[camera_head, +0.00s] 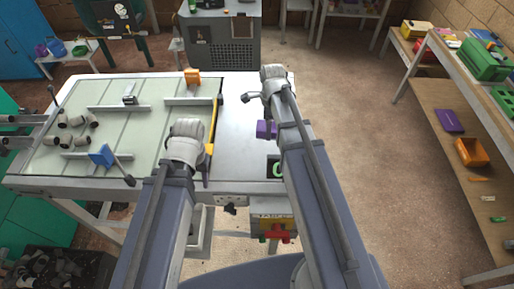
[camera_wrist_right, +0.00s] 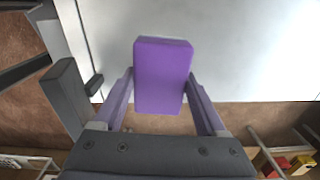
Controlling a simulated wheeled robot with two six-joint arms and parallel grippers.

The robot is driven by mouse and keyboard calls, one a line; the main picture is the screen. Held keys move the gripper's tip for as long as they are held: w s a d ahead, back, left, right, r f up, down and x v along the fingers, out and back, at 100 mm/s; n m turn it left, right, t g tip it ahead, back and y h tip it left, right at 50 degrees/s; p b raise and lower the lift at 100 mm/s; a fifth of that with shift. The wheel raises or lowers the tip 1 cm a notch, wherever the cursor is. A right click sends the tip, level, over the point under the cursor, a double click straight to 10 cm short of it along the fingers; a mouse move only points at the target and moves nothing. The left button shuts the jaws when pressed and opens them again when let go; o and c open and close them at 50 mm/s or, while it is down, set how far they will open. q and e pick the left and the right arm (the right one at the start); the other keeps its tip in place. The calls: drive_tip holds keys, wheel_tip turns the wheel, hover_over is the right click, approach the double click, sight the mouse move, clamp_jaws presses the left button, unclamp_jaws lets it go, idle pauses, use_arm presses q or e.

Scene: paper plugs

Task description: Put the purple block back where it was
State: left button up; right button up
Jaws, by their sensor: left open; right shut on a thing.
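The purple block (camera_head: 265,129) shows beside my right arm in the head view, above or at the white part of the worktable (camera_head: 238,110). In the right wrist view the purple block (camera_wrist_right: 163,75) sits between the two fingers of my right gripper (camera_wrist_right: 163,95), which is shut on it. The white tabletop lies behind the block, and the table's edge passes near the block's lower part. I cannot tell whether the block touches the table. My left gripper (camera_head: 206,172) is open near the front of the table, mostly hidden by its own wrist.
Left of the white area is a pale green panel (camera_head: 60,170) with several grey cylinders (camera_head: 75,125), an orange block (camera_head: 192,76) and a blue block (camera_head: 102,156). A black display (camera_head: 274,168) lies near the right arm. A shelf (camera_head: 440,90) with bins stands at right.

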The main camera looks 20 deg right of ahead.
drive_tip(key=shift+n, duration=0.6)
drive_tip(key=a, duration=0.3)
drive_tip(key=a+r, duration=0.1)
drive_tip(key=a, duration=0.1)
drive_tip(key=shift+s, duration=0.25)
drive_tip(key=b, duration=0.6)
hover_over(257, 152)
wheel_tip(257, 152, down, 6)
drive_tip(key=shift+a+f, duration=0.1)
drive_tip(key=shift+f, duration=0.05)
drive_tip(key=shift+f, duration=0.1)
wheel_tip(257, 152, down, 4)
drive_tip(key=b, duration=0.3)
drive_tip(key=shift+r+b, duration=0.25)
drive_tip(key=shift+b, duration=0.05)
drive_tip(key=shift+f, duration=0.2)
drive_tip(key=o, duration=1.1)
drive_tip(key=shift+r, duration=0.15)
